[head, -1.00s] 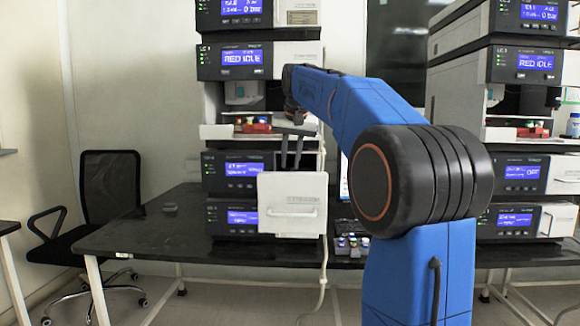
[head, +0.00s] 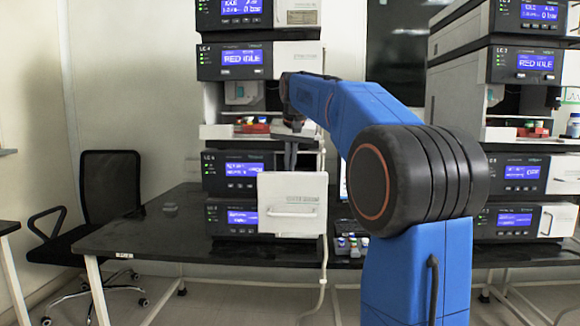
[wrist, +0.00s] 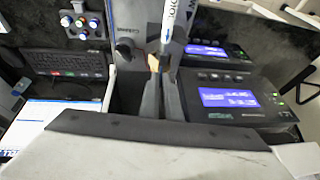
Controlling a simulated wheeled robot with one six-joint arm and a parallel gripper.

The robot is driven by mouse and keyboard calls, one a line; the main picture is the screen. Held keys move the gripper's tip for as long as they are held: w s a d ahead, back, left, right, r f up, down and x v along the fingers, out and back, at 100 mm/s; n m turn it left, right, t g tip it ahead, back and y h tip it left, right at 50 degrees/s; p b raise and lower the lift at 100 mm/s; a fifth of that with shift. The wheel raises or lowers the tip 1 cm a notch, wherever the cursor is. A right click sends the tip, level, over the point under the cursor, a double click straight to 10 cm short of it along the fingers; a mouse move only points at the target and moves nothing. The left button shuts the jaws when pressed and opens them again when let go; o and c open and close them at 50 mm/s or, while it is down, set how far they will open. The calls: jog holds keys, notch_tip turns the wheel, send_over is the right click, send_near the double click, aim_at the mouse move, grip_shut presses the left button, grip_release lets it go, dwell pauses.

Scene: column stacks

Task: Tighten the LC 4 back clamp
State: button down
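The LC 4 stack (head: 209,58) stands on the table in the head view, with a white door (head: 292,203) swung out at its lower right. My gripper (head: 291,166) points down just above and behind this door. In the wrist view my gripper's grey fingers (wrist: 162,80) stand close together between the door panel (wrist: 124,30) and a module with a lit display. A white column with dark lettering (wrist: 173,22) rises by the fingertips, and a small orange part (wrist: 153,62) shows beside it. The back clamp cannot be made out clearly. Whether the fingers grip anything is unclear.
A lit module (wrist: 230,100) is close on the right in the wrist view. A keyboard (wrist: 62,63) and small capped vials (wrist: 80,20) are to the left. A second stack (head: 520,170) stands at right in the head view. The table's left side (head: 150,235) is mostly clear.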

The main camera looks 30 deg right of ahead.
jog(key=shift+w+a+n+g+h, duration=0.15)
jog(key=shift+w+a+g+h, duration=0.2)
jog(key=shift+h, duration=0.25)
jog(key=shift+w+a+n+g+h, duration=0.2)
jog(key=shift+a+g+h, duration=0.2)
jog(key=shift+h, duration=0.2)
jog(key=shift+w+a+f+g+h, duration=0.2)
jog(key=shift+w+a+g+h, duration=0.2)
jog(key=shift+a+g+h, duration=0.45)
jog(key=shift+w+a+f+n+g+h, duration=0.2)
jog(key=shift+f+g+h, duration=0.1)
jog(key=shift+h, duration=0.4)
jog(key=shift+w+a+f+n+g+h, duration=0.2)
jog(key=shift+n+g+h, duration=0.1)
jog(key=shift+h, duration=0.45)
jog(key=shift+w+a+f+n+g+h, duration=0.2)
jog(key=shift+f+g+h, duration=0.1)
jog(key=shift+h, duration=0.4)
jog(key=c, duration=2)
grip_release()
jog(key=shift+r, duration=0.1)
